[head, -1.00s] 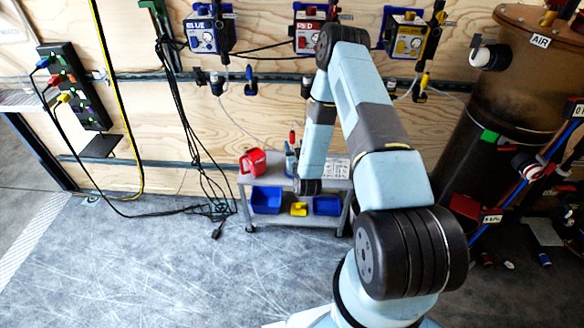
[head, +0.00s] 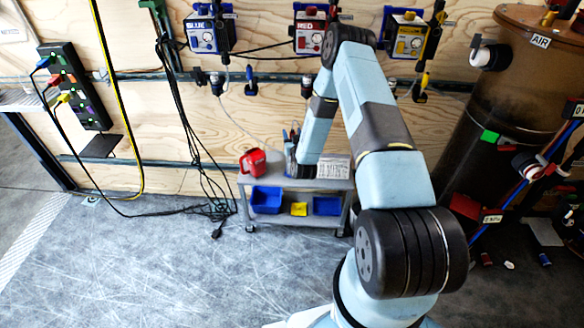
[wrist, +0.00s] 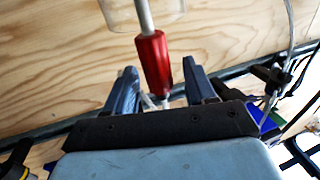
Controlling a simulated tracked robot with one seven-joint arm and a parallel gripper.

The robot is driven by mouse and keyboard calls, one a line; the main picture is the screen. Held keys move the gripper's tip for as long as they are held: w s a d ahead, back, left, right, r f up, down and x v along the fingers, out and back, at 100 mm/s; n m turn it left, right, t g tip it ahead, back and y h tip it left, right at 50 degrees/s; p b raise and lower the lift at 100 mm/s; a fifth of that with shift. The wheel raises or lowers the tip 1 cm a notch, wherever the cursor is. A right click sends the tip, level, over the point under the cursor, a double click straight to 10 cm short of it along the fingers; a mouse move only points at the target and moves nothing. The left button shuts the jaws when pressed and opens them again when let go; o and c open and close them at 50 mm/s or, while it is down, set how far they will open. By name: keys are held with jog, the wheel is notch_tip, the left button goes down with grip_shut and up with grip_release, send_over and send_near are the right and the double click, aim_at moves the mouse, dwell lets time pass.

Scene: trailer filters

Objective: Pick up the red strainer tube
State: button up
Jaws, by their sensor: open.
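The red strainer tube (wrist: 154,64) shows in the wrist view as a red cylinder on the lower end of a pale rod or hose, slightly tilted. My gripper (wrist: 159,67) is open. Its two blue-grey fingers stand on either side of the tube's lower part, with a visible gap on both sides. Whether the tube lies fully between the fingers in depth is hard to tell. In the head view my gripper (head: 290,137) is small, over the left part of the cart top, in front of the plywood wall. I cannot make out the tube there.
A grey cart (head: 338,184) bears a red jug (head: 253,162), with blue bins (head: 266,200) and a yellow item (head: 299,209) on its lower shelf. Pumps and hoses hang on the plywood wall (head: 150,110). A large brown tank (head: 470,130) stands at right.

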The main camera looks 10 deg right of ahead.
jog(key=shift+c, duration=0.3)
grip_shut()
jog(key=shift+r, duration=0.15)
dwell(0.3)
